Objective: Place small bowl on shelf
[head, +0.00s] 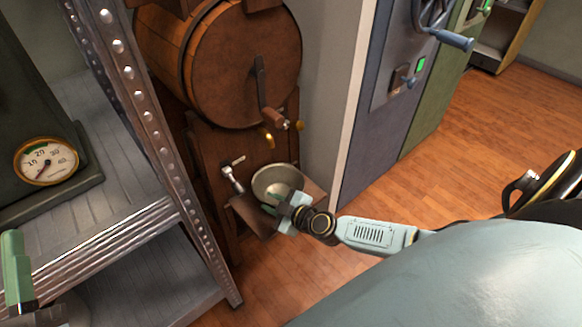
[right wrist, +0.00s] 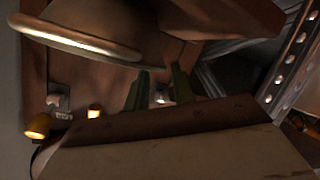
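My right gripper (head: 281,204) is at the bowl's near right edge. In the right wrist view its two dark green fingers (right wrist: 160,88) stand apart with a gap between them; I cannot tell whether they touch the bowl. The metal shelf (head: 130,195) stands at left.
A dark device with a round gauge (head: 46,161) occupies the shelf's left part; bare board lies right of it. A perforated metal post (head: 150,130) edges the shelf.

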